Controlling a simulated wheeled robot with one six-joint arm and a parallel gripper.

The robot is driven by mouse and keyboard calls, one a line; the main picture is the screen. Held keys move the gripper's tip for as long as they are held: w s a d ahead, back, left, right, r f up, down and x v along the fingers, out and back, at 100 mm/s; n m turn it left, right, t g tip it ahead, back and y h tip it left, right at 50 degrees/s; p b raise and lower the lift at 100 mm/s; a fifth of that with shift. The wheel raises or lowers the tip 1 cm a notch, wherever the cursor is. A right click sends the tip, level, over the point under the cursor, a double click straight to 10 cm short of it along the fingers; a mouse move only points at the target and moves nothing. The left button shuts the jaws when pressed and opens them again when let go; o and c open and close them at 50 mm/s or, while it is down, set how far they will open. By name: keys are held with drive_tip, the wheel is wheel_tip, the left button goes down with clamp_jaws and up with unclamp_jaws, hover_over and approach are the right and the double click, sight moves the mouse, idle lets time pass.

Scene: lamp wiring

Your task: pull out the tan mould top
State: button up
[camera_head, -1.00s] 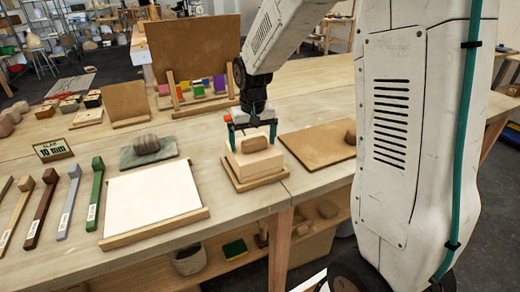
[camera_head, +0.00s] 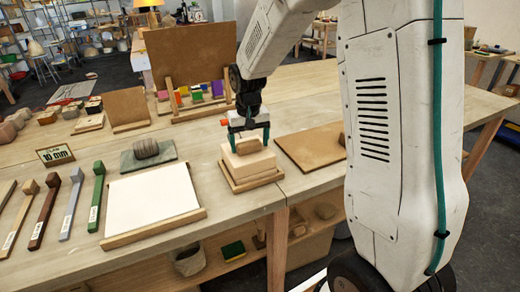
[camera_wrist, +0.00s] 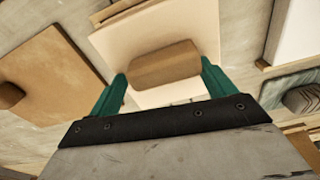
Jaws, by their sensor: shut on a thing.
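The tan mould top (camera_head: 262,164) is a pale block with a brown wooden handle (camera_head: 248,146) on it. It sits on a wooden-edged base (camera_head: 256,184) near the table's front edge. My gripper (camera_head: 249,148) is over the block, its teal fingers on either side of the handle and shut on it. In the wrist view the handle (camera_wrist: 165,66) lies between the two fingertips, with the pale block (camera_wrist: 125,42) behind it. I cannot tell whether there is a gap under the block.
A white board (camera_head: 150,195) in a wooden frame lies to the left. A brown board (camera_head: 312,148) lies to the right. A grey-green slab with a striped stone (camera_head: 146,148) is behind the white board. Several handled tools lie farther left.

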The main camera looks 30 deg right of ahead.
drive_tip(key=shift+s+a+f+g, duration=0.15)
drive_tip(key=shift+a+f, duration=0.1)
drive_tip(key=shift+f, duration=0.15)
drive_tip(key=shift+s+a+f+g, duration=0.1)
drive_tip(key=shift+a+f+g, duration=0.1)
drive_tip(key=shift+f, duration=0.2)
drive_tip(key=shift+c, duration=0.4)
drive_tip(key=shift+f, duration=0.15)
drive_tip(key=shift+c, duration=0.2)
drive_tip(key=shift+w, duration=0.1)
drive_tip(key=shift+c, duration=0.2)
drive_tip(key=shift+w+r, duration=0.1)
drive_tip(key=shift+r, duration=0.2)
drive_tip(key=c, duration=0.3)
drive_tip(key=shift+w+r+g, duration=0.25)
drive_tip(key=shift+w+r, duration=0.2)
drive_tip(key=shift+w, duration=0.05)
drive_tip(key=shift+c, duration=0.2)
drive_tip(key=shift+r, duration=0.25)
drive_tip(key=shift+s+d+r, duration=0.1)
drive_tip(key=shift+s+r, duration=0.05)
drive_tip(key=shift+r, duration=0.3)
drive_tip(key=shift+s+d+r, duration=0.1)
drive_tip(key=shift+s+r, duration=0.05)
drive_tip(key=shift+r, duration=0.25)
drive_tip(key=shift+s+r, duration=0.1)
drive_tip(key=shift+r, duration=0.75)
